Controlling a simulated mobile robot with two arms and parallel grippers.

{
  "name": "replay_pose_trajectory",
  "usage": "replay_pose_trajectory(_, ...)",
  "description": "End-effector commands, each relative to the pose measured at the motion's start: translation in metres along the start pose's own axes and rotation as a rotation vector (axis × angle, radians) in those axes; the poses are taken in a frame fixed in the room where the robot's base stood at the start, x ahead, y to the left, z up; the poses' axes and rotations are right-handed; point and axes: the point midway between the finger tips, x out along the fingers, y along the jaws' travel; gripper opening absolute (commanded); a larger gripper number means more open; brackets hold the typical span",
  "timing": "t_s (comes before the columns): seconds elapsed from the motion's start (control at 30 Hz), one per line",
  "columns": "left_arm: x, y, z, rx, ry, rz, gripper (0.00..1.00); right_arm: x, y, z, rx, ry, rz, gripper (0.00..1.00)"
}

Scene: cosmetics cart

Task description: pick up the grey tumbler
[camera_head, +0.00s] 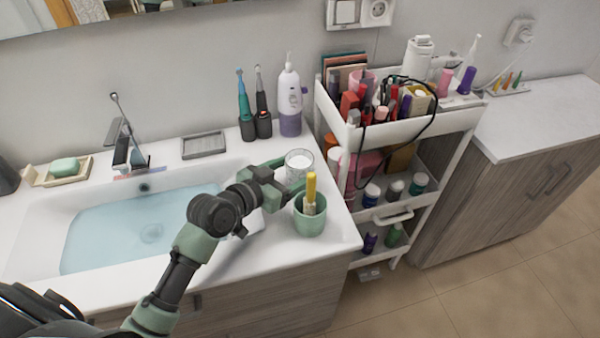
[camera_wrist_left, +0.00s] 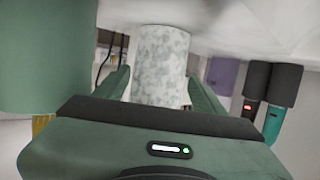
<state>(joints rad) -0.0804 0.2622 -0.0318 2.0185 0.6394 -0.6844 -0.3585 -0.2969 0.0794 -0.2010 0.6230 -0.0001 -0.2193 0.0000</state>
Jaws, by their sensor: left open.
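The grey tumbler (camera_head: 299,163), pale and speckled, stands upright on the counter right of the sink. My left gripper (camera_head: 288,176) is at the tumbler, with one finger on its far side and one on its near side. In the left wrist view the grey tumbler (camera_wrist_left: 160,62) shows between the two spread fingers of the left gripper (camera_wrist_left: 158,84). The jaws are open; whether a finger touches the tumbler I cannot tell. The tumbler's lower part is partly hidden by the gripper in the head view. My right gripper is not in view.
A green cup (camera_head: 310,222) holding a yellow-handled item (camera_head: 311,187) stands close to the near finger. Behind are a white-purple bottle (camera_head: 289,100), two electric toothbrushes (camera_head: 246,128) and a grey dish (camera_head: 204,145). The loaded white cart (camera_head: 450,123) stands right of the counter.

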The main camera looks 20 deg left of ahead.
Motion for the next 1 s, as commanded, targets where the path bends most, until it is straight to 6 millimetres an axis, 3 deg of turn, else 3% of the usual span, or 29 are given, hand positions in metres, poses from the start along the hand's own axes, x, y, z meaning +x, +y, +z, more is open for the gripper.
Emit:
replay_pose_trajectory(0.17,0.013,0.001,-0.001,-0.002,0.001,0.000,0.71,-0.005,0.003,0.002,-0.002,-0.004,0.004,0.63)
replay_pose_trajectory(0.43,0.051,0.002,0.002,-0.002,-0.001,0.001,0.71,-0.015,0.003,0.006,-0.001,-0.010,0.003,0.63)
replay_pose_trajectory(0.73,0.057,0.002,0.003,0.001,0.000,0.000,0.71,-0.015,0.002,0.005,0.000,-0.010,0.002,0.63)
replay_pose_trajectory(0.77,0.057,0.002,0.003,0.001,-0.001,0.000,0.65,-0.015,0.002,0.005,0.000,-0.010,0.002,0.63)
replay_pose_trajectory(0.97,0.057,0.002,0.003,0.001,-0.001,0.000,0.09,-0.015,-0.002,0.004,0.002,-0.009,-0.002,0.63)
replay_pose_trajectory(1.0,0.057,0.002,0.002,0.001,0.002,0.000,0.07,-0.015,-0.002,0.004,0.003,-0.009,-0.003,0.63)
